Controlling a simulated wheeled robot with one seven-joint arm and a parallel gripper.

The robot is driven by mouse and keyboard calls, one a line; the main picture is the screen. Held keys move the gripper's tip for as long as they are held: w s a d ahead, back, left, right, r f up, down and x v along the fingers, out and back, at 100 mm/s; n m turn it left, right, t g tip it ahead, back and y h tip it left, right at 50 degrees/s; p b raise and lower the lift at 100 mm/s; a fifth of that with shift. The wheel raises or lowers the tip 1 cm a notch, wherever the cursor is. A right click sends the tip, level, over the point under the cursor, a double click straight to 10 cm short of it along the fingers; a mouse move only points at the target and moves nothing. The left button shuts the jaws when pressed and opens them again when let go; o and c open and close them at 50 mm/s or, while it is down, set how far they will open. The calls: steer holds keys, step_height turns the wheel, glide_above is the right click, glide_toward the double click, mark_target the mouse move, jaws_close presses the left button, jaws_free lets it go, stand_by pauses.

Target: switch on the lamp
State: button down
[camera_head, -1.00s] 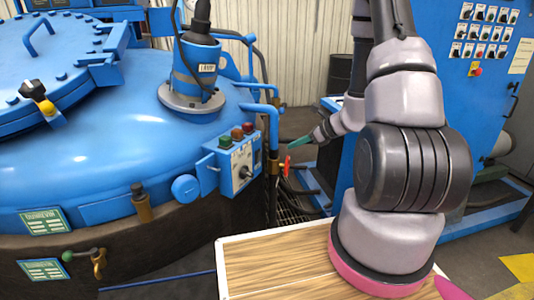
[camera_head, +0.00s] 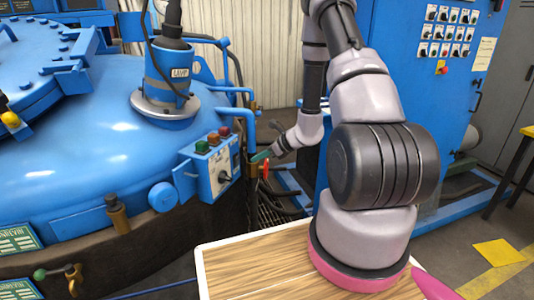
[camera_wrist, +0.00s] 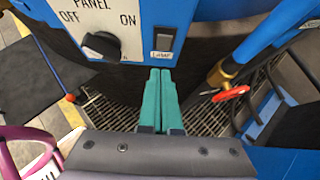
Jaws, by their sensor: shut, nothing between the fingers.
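In the wrist view a dark rocker switch (camera_wrist: 164,39) sits on the blue control panel (camera_wrist: 183,15), above a small label (camera_wrist: 162,54) that reads LAMP. To its left is a black knob (camera_wrist: 101,45) between the words OFF and ON. My gripper (camera_wrist: 160,71) has its teal fingers together and empty, with the tips just below the label in the picture. I cannot tell whether they touch the panel. In the head view my gripper (camera_head: 260,157) is right of the control panel (camera_head: 213,167); the rocker is not clear there.
A red valve handle (camera_head: 266,170) on a blue pipe stands close to my gripper; it also shows in the wrist view (camera_wrist: 230,93). Coloured buttons (camera_head: 213,138) top the panel. A large blue furnace lid (camera_head: 80,150) fills the left. A wooden tabletop (camera_head: 235,270) is in front.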

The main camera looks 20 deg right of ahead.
mark_target(237, 158)
steer(key=shift+w+a+f, duration=0.2)
steer(key=shift+w+a, duration=0.8)
steer(key=shift+a, duration=0.05)
steer(key=shift+w+a+f, duration=0.15)
steer(key=shift+w+a, duration=0.8)
steer(key=shift+a, duration=0.05)
steer(key=shift+w+a+r+g+h, duration=0.25)
steer(key=shift+w+a+g+h, duration=0.05)
steer(key=shift+a, duration=0.15)
steer(key=shift+f, duration=0.1)
steer(key=shift+d, duration=0.15)
steer(key=shift+r, duration=0.8)
